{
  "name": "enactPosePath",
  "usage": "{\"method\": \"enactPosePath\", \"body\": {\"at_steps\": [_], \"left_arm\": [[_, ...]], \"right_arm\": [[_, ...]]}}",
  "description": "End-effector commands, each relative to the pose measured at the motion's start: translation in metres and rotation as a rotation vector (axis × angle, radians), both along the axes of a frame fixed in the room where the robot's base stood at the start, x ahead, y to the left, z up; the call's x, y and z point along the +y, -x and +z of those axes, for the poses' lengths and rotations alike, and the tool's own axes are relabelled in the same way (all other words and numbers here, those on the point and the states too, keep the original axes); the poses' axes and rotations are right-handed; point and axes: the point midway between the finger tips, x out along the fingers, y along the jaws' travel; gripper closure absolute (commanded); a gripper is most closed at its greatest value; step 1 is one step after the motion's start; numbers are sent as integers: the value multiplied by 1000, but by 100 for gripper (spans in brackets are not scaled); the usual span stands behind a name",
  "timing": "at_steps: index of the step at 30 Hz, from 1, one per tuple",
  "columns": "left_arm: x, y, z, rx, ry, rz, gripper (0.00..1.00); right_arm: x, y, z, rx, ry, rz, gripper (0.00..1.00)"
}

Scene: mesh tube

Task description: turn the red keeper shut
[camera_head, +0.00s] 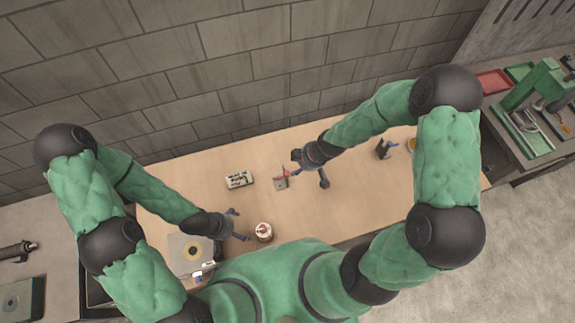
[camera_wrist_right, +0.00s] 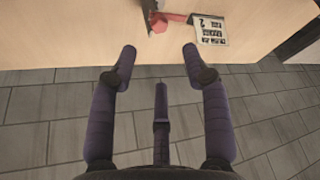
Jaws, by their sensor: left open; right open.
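The red keeper (camera_head: 285,171) is a small red piece on a grey fixture (camera_head: 281,184) near the middle of the table. In the right wrist view the red keeper (camera_wrist_right: 174,17) points to the right at the top edge, beside the grey fixture (camera_wrist_right: 158,24). My right gripper (camera_head: 310,170) is just right of the keeper in the head view. Its fingers (camera_wrist_right: 160,62) are spread and empty, apart from the keeper. My left gripper (camera_head: 239,225) is open and empty near the table's front left. Whether the keeper is fully turned cannot be told at this size.
A printed white box (camera_head: 239,180) lies left of the keeper. A round red-and-white item (camera_head: 264,231) is beside my left gripper. A grey plate with a yellow ring (camera_head: 178,252) is at front left. A dark stand (camera_head: 383,150) is at right. Much of the table is clear.

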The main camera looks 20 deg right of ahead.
Motion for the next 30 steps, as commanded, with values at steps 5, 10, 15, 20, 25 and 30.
{"method": "enactPosePath", "body": {"at_steps": [5,10,15,20,25,30], "left_arm": [[0,-1,-4,-1,0,0,7],[0,-1,-10,-2,0,1,7],[0,-1,-13,-2,0,1,7],[0,-1,-14,-2,0,1,7],[0,-1,-14,-2,0,1,7],[0,-1,-14,-2,0,1,7]], "right_arm": [[8,-6,-28,3,0,1,52],[17,-14,-57,3,0,2,52],[23,-21,-77,1,0,0,52],[27,-25,-88,1,-1,0,52],[28,-26,-91,0,0,0,52],[28,-26,-91,0,0,0,52]]}}
